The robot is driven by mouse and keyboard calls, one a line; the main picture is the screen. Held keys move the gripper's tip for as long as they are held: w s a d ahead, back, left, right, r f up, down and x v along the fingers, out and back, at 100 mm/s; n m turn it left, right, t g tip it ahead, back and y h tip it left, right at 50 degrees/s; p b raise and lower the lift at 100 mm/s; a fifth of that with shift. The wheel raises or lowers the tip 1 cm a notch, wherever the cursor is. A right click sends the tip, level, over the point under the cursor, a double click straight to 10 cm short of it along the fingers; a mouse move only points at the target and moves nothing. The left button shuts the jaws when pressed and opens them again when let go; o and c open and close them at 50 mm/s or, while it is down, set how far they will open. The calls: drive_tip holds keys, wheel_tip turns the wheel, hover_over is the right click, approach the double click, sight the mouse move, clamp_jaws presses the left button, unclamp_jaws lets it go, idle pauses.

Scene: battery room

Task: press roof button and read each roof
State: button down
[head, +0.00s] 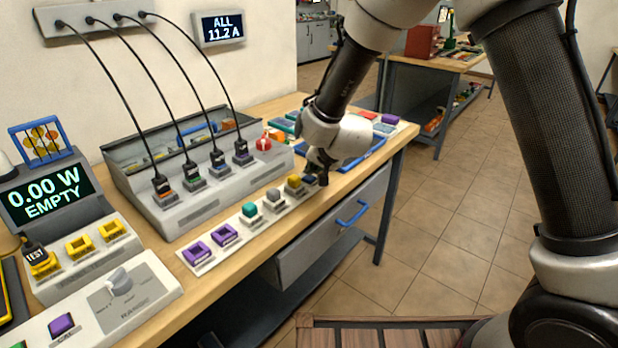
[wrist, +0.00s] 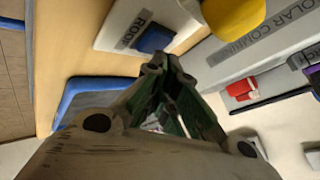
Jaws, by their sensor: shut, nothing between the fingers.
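The roof button is a dark blue square (wrist: 155,39) beside a partly visible label starting "ROO" in the wrist view. It also shows in the head view (head: 310,179) at the far right end of the button strip (head: 206,262). My gripper (wrist: 165,66) is shut and empty, its fingertips close to the blue button's edge; I cannot tell whether they touch. In the head view my gripper (head: 321,180) is at that strip end. The wall display (head: 222,28) reads "ALL 11.2 A". The meter display (head: 47,197) reads "0.00 W EMPTY".
Yellow, grey and teal buttons (head: 250,210) and purple holders sit along the strip. The solar combiner (head: 180,222) stands behind with several cabled plugs. A blue tray (head: 366,158) lies right of my gripper. A drawer with a blue handle (head: 351,213) is below.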

drive_tip(key=shift+f, duration=0.35)
idle(0.4)
drive_tip(key=shift+r, duration=0.8)
idle(0.4)
